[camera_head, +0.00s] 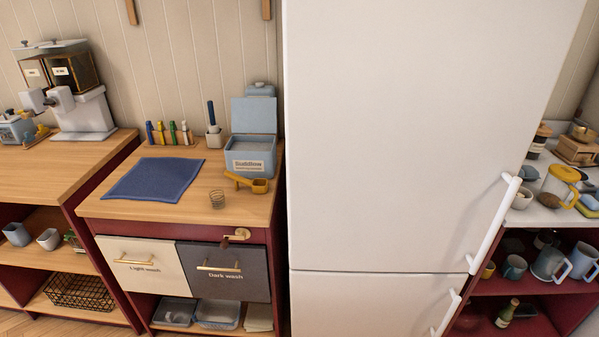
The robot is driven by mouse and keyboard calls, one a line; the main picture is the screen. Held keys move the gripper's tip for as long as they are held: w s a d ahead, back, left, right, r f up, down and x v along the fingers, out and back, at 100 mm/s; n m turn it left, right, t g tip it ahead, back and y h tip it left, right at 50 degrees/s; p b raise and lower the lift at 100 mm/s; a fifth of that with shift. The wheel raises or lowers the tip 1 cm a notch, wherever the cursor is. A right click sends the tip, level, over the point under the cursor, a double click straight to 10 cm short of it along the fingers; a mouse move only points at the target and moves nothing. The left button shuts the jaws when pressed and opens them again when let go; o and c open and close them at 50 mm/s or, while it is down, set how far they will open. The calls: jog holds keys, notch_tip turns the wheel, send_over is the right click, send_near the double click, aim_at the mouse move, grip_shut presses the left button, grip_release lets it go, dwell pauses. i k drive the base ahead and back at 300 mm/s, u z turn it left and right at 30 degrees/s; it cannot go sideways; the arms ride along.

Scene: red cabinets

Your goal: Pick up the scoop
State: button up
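A yellow scoop (259,186) lies on the wooden counter (190,208), in front of the blue washing powder box. Its round cup is at the right and its handle points left and a little back. The blue powder box (250,160) stands just behind it with its lid raised. My gripper is not in view.
A dark blue cloth (155,179) lies flat left of the scoop. A tall white fridge (400,130) rises close at the right. Several coloured bottles (168,134) stand at the back.

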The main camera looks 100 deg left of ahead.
aim_at(246, 181)
jog(key=u, duration=4.45)
jog(key=i, duration=2.5)
jog(key=z, duration=0.4)
